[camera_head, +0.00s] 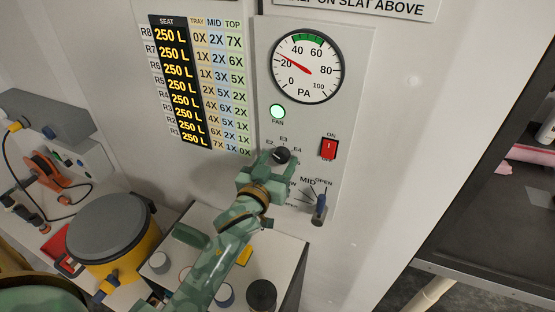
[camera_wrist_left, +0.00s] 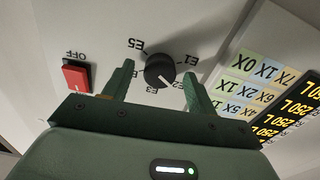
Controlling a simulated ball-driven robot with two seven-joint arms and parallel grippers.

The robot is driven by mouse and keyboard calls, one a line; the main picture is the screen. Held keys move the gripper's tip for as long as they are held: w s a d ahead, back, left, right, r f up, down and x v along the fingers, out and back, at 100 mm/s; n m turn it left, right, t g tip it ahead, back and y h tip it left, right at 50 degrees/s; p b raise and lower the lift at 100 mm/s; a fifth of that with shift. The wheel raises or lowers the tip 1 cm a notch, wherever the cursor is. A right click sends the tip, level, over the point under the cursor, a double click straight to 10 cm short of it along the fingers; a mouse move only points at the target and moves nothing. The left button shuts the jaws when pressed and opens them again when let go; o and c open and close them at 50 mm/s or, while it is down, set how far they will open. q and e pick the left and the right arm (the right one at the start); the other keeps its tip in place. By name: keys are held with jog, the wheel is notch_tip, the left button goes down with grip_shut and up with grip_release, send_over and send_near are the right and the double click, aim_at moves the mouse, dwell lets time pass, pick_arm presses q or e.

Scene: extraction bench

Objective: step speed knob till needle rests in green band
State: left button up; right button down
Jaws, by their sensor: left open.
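The speed knob (camera_head: 282,155) is a round black dial on the grey panel, with E labels around it. In the left wrist view the knob (camera_wrist_left: 159,71) has a white mark that seems to point toward E2. My left gripper (camera_head: 276,163) is at the knob. In the wrist view its open fingers (camera_wrist_left: 158,76) stand on either side of the knob, with a gap visible on each side. The gauge (camera_head: 305,66) has a red needle (camera_head: 294,58) a little above 20. Its green band (camera_head: 307,38) lies at the top, between about 40 and 60. My right gripper is not in view.
The green fan lamp (camera_head: 278,111) is lit. A yellow pot with a grey lid (camera_head: 106,226) stands left of my arm. A label chart (camera_head: 190,85) is left of the panel.

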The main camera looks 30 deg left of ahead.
pick_arm(q)
jog(key=shift+w, duration=0.3)
jog(key=shift+c, duration=0.3)
jog(key=c, duration=0.9)
